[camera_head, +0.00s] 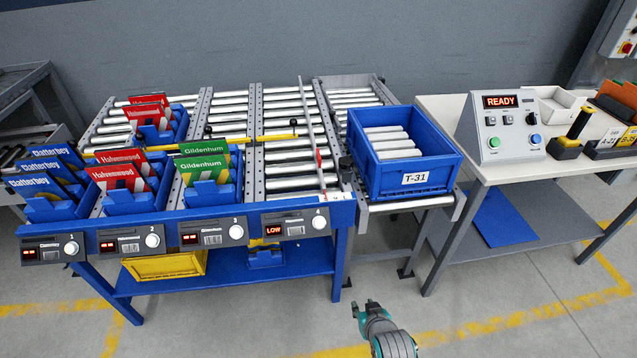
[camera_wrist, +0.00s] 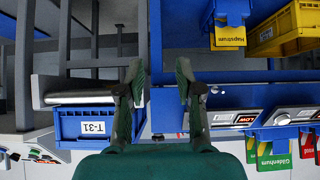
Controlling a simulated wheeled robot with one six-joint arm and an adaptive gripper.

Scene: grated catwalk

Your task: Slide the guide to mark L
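The guide looks to be the thin grey rail (camera_head: 311,125) standing along the right side of lane 4, with a red part on its lower half. A small white strip (camera_head: 335,196) with tiny marks lies at the front end of that lane. Its letters are too small to read, so I cannot tell which is L. My gripper (camera_head: 364,306) is low in front of the rack, well apart from the guide. In the wrist view my gripper (camera_wrist: 160,67) is open and empty, its two fingers spread. The guide is not clear in that view.
A blue T-31 crate (camera_head: 406,178) stands on rollers right of lane 4. A yellow bar (camera_head: 255,138) with black knobs crosses the lanes. Blue bins (camera_head: 132,202) with red and green packs fill lanes at left. A control panel (camera_head: 508,128) reads READY. Floor in front is clear.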

